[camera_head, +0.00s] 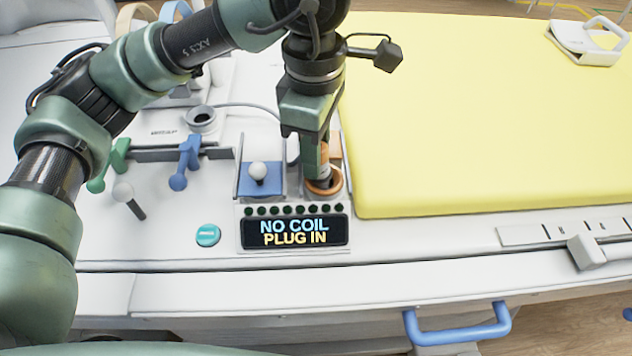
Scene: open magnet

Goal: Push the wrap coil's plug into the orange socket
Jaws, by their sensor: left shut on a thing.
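My left gripper (312,130) points down over the console and is shut on the plug (323,168). Only a small tan and dark part of the plug shows below the fingers. The plug stands roughly upright at the orange socket (324,187), its lower end within the socket's ring as seen from here. I cannot tell how deep it sits. A grey cable (245,106) runs from the left and passes behind the gripper. The display (295,232) in front reads "NO COIL PLUG IN". My right gripper is not in view.
Left of the socket is a blue plate with a white knob (258,171). Further left are blue (187,160) and green (118,160) levers and a teal button (208,235). A yellow mat (490,120) lies close on the right. A blue handle (460,328) is at the front.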

